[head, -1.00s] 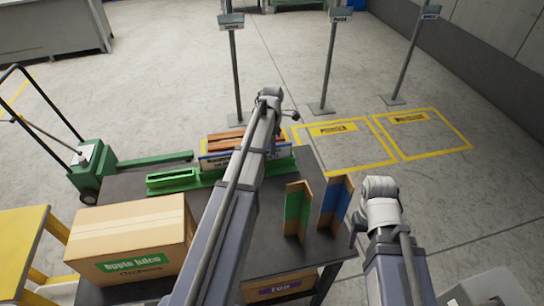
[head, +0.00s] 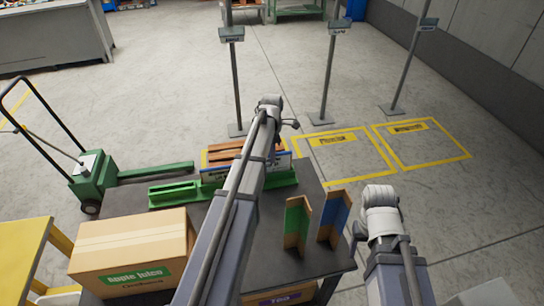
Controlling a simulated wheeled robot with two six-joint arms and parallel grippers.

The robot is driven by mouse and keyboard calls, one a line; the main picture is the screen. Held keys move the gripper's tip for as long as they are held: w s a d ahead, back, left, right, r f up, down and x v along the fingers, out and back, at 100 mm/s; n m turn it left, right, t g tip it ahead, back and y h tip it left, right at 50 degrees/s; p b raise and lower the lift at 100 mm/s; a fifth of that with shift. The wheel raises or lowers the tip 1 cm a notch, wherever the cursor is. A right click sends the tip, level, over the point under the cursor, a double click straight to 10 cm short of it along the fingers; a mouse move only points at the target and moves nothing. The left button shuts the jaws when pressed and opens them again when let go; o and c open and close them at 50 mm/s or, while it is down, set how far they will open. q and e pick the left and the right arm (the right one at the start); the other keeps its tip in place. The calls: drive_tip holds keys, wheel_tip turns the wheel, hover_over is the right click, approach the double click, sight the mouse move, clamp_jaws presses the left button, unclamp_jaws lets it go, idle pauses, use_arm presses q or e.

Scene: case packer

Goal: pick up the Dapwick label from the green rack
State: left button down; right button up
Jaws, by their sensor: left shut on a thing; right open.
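The green rack (head: 172,195) lies along the far edge of the dark table. I cannot read which label is Dapwick. My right gripper (head: 357,232) is open, beside the table's right edge, apart from the rack.
An apple juice carton (head: 125,240) stands at the table's left. Green (head: 297,222) and blue (head: 333,218) angled boards stand at its right. A green pallet jack (head: 92,180) is at the left. Signposts and yellow floor bays (head: 332,140) lie beyond; the floor there is clear.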

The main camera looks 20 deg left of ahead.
use_arm(q)
wheel_tip(320, 180, up, 8)
drive_tip(key=p, duration=0.6)
drive_tip(key=shift+f+p, duration=0.15)
drive_tip(key=shift+p, duration=0.2)
drive_tip(key=shift+f, duration=0.1)
